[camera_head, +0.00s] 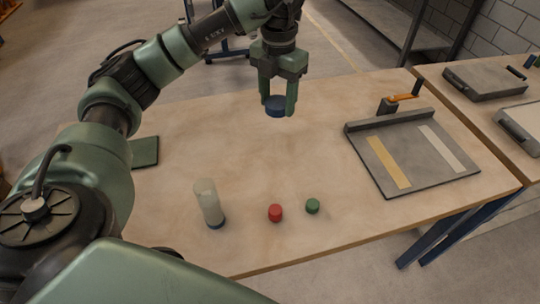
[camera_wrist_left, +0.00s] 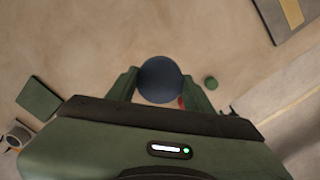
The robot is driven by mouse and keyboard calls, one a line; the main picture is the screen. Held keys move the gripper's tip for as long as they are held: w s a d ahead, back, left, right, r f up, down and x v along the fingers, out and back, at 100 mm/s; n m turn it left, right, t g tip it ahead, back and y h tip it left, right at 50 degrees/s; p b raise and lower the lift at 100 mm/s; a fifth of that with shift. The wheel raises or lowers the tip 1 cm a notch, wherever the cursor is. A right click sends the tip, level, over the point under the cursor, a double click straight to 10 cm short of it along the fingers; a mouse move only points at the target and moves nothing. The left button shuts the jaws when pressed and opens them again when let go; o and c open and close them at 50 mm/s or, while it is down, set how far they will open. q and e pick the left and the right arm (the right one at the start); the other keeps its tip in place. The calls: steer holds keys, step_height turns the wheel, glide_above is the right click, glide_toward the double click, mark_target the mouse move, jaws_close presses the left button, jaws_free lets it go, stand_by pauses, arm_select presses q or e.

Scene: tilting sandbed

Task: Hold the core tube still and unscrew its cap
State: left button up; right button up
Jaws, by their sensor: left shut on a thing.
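The core tube (camera_head: 207,200) is a pale, translucent cylinder standing upright near the table's front edge, with a dark blue band at its foot. Its top end looks pale, with no cap seen on it. My left gripper (camera_head: 278,109) is shut on a round blue cap (camera_head: 274,103) and holds it over the far part of the table, well apart from the tube. In the left wrist view the blue cap (camera_wrist_left: 160,80) sits between the two fingertips. My right gripper is not in view.
A red cap (camera_head: 275,213) and a green cap (camera_head: 312,206) lie right of the tube. A grey tray (camera_head: 440,179) with yellow and white strips lies at the right. A dark green pad (camera_head: 145,152) lies at the left. The table's middle (camera_head: 260,160) is clear.

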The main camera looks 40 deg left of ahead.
mark_target(272, 159)
arm_select(q)
steer(key=n, duration=0.1)
steer(key=a+n, duration=0.1)
steer(key=n, duration=0.2)
steer(key=shift+w+a+n+b, duration=0.3)
steer(key=shift+w, duration=0.1)
steer(key=shift+f, duration=0.2)
step_height(272, 159, down, 19)
steer(key=shift+p, duration=0.8)
steer(key=shift+f, duration=0.25)
steer(key=shift+f, duration=0.2)
steer(key=o, duration=1.6)
steer(key=shift+c, duration=0.2)
steer(key=shift+r, duration=0.1)
